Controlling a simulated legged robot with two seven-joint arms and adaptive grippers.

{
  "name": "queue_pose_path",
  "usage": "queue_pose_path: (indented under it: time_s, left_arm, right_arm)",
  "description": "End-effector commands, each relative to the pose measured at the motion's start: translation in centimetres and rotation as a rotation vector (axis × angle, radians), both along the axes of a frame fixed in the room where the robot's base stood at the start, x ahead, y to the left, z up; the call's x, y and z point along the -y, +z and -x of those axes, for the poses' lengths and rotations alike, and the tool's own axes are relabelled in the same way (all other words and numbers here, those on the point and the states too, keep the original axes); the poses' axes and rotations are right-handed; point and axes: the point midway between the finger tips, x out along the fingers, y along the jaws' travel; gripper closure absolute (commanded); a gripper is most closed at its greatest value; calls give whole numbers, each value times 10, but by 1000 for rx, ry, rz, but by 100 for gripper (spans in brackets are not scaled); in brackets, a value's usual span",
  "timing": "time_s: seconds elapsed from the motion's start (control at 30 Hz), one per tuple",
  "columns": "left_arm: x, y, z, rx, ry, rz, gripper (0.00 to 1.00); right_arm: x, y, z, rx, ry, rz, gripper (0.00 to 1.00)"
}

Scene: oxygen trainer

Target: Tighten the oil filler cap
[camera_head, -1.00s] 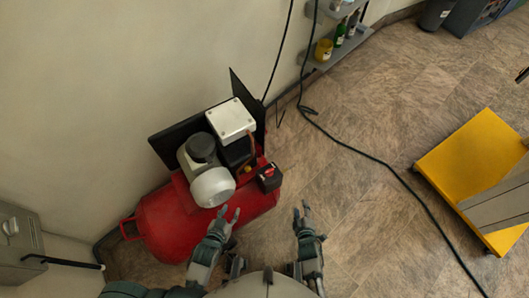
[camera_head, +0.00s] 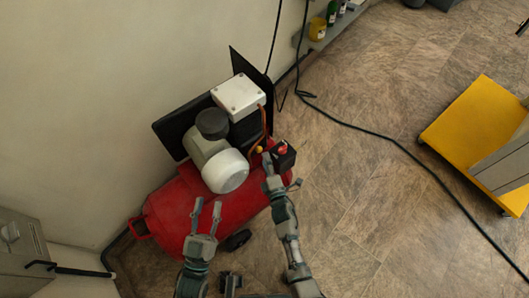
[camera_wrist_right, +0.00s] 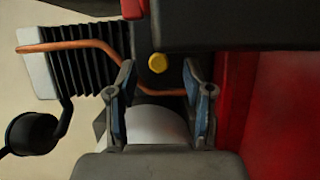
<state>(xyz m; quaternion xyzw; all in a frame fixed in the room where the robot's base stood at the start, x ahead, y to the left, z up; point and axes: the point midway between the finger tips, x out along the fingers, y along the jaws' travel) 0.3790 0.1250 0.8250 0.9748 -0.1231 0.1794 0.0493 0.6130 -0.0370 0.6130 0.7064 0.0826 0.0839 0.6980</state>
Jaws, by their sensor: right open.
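A small round yellow cap (camera_wrist_right: 157,63), which looks like the oil filler cap, sits on the red compressor (camera_head: 165,218). In the right wrist view it lies between and just beyond the fingertips of my open right gripper (camera_wrist_right: 158,82), with no visible contact. In the head view the cap (camera_head: 259,149) is a small yellow spot beside the black box with a red top. My right gripper (camera_head: 280,175) is over the compressor's right end, close to that box. My left gripper (camera_head: 207,208) is open and empty, in front of the motor's round white end.
The black box with a red top (camera_head: 283,154) stands close to the right gripper. A copper pipe (camera_wrist_right: 90,46) runs near the cap, beside a black finned part. A yellow cart (camera_head: 470,125) stands at the right.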

Motion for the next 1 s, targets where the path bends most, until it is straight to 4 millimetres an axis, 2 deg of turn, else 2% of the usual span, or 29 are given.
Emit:
queue_pose_path:
  time_s: [0.1, 0.23, 0.57, 0.6, 0.8, 1.0]
  left_arm:
    - [-4, 7, 6, 83, 0, 31, 60]
    - [-3, 16, 11, 147, 0, 48, 60]
    - [5, 23, 14, 174, 0, 49, 60]
    - [4, 22, 14, 174, -1, 50, 60]
    - [-1, 20, 11, 173, 2, 54, 60]
    - [-1, 20, 11, 173, 1, 53, 60]
  right_arm:
    - [-8, -3, -18, -2, 1, 4, 49]
    - [-9, -1, -30, -1, 1, 0, 49]
    - [-4, 0, -34, 0, 0, -9, 49]
    - [-4, 0, -34, 0, 0, -8, 54]
    - [-9, 0, -34, -1, 0, 0, 100]
    - [-13, -1, -34, -2, 5, -1, 100]
